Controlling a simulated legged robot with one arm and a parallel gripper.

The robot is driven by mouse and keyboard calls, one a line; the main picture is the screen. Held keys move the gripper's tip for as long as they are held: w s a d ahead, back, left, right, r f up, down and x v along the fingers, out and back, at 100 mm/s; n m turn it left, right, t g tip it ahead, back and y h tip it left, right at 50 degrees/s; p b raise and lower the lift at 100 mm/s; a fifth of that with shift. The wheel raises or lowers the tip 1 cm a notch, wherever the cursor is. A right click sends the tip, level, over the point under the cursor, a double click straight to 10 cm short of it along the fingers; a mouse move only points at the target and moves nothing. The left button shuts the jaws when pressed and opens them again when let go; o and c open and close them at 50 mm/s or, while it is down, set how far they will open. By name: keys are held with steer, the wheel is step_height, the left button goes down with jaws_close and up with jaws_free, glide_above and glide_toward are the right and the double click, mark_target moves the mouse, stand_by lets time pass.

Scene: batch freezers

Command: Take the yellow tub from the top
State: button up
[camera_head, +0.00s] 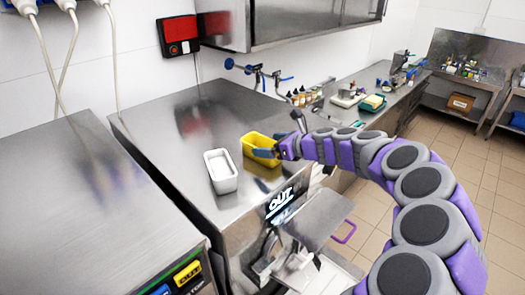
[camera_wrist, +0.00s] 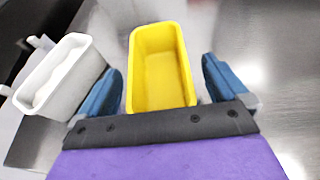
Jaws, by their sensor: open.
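The yellow tub (camera_head: 262,142) stands upright on the steel top of the batch freezer (camera_head: 190,125), near its right edge. It looks empty in the wrist view (camera_wrist: 163,68). My gripper (camera_head: 264,153) is at the tub, reaching in from the right. In the wrist view my gripper (camera_wrist: 160,85) is open, with one blue finger on each side of the tub's near end. Gaps show between the fingers and the tub walls. Whether the fingers reach down to the tub's base cannot be seen.
A white tub (camera_head: 220,172) stands left of the yellow tub, close to my left finger in the wrist view (camera_wrist: 62,75). Another freezer (camera_head: 80,215) is at the left. Taps (camera_head: 258,75) and small bottles (camera_head: 300,96) are behind. A steel shelf (camera_head: 320,215) juts from the freezer's front.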

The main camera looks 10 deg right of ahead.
steer(key=shift+x, duration=1.05)
steer(key=shift+a, duration=0.15)
steer(key=shift+c, duration=0.3)
steer(key=c, duration=0.9)
